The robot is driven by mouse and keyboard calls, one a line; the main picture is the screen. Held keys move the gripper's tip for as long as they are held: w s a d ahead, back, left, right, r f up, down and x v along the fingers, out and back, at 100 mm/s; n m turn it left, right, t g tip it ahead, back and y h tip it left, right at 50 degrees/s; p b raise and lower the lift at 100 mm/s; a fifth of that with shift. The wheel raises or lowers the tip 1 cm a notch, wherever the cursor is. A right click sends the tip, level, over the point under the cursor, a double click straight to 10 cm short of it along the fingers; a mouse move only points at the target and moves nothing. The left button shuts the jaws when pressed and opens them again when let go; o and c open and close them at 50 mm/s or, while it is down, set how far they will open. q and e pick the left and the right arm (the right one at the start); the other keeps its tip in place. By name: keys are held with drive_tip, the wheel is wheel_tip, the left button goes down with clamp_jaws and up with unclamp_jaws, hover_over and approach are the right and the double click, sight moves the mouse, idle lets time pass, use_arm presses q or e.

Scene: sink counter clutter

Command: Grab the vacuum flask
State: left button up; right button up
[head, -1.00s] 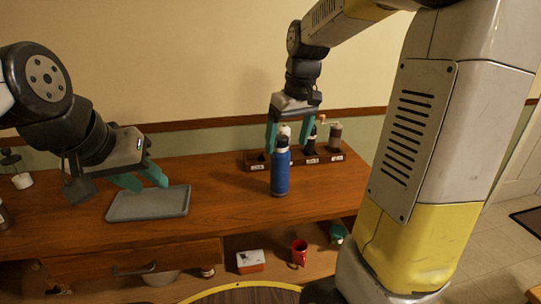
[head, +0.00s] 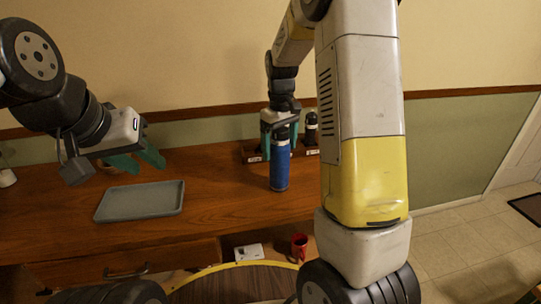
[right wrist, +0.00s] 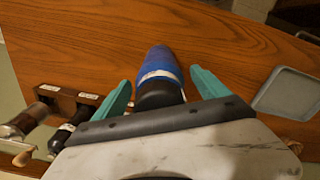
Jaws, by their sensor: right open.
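The vacuum flask (head: 279,170) is blue with a dark top and stands upright on the wooden counter. My right gripper (head: 280,143) is open and points down over it, with its teal fingers on either side of the flask's upper part. In the right wrist view the flask (right wrist: 160,68) lies between the two spread fingers (right wrist: 162,88), with a visible gap on each side. My left gripper (head: 139,160) is open and empty above the counter, behind the grey tray.
The grey tray (head: 140,201) lies on the counter at left. A wooden rack (head: 250,153) with dark bottles (head: 311,128) stands close behind the flask. A red mug (head: 299,246) and a white box (head: 249,252) are on the lower shelf. The counter between tray and flask is clear.

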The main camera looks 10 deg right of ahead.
drive_tip(key=shift+f, duration=0.75)
clamp_jaws()
drive_tip(key=shift+r, duration=0.1)
